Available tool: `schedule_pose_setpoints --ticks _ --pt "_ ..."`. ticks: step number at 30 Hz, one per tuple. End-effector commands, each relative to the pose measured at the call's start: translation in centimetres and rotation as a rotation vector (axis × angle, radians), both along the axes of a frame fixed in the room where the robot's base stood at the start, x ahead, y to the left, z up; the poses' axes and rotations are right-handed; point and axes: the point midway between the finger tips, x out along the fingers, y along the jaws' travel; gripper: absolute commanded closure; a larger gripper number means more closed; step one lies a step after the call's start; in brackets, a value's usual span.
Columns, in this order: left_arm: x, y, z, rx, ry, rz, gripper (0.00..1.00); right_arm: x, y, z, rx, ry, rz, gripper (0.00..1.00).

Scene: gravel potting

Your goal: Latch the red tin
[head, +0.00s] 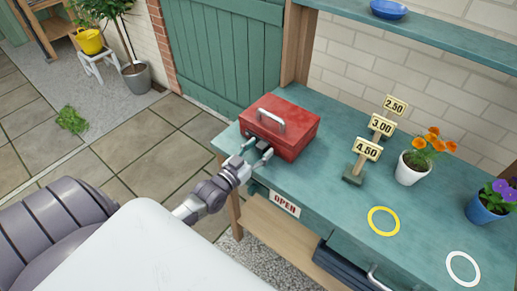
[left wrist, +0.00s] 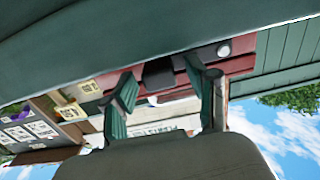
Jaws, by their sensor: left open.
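The red tin (head: 294,119) stands on the left end of the green bench, its lid down and a grey handle on top. My left gripper (head: 258,149) is open at the tin's front face, one finger to each side. In the left wrist view the red tin (left wrist: 236,66) fills the space beyond the open left gripper (left wrist: 166,88). A dark latch piece (left wrist: 158,73) on its front shows between the fingers. I cannot tell whether the latch is fastened or whether a finger touches the tin. My right gripper is not in view.
Price signs (head: 367,150) and a white pot of orange flowers (head: 409,170) stand right of the tin. A yellow ring (head: 383,221) and white ring (head: 463,268) mark the bench (head: 328,190). An OPEN sign (head: 285,203) hangs on its front edge. The bench between tin and signs is clear.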

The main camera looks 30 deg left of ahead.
Motion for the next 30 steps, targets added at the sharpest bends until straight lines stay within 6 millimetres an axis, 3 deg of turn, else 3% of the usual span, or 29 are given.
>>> schedule_pose_setpoints --ticks 4,14,30 --pt "-0.02 -0.01 -0.01 0.0 0.0 0.0 0.43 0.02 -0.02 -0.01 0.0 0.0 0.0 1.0" --pt "-0.03 -0.01 -0.01 -0.001 0.0 0.0 0.98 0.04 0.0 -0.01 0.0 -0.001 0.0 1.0" --pt "-0.04 0.01 0.58 -0.06 0.005 0.0 1.0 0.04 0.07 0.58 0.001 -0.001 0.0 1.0"
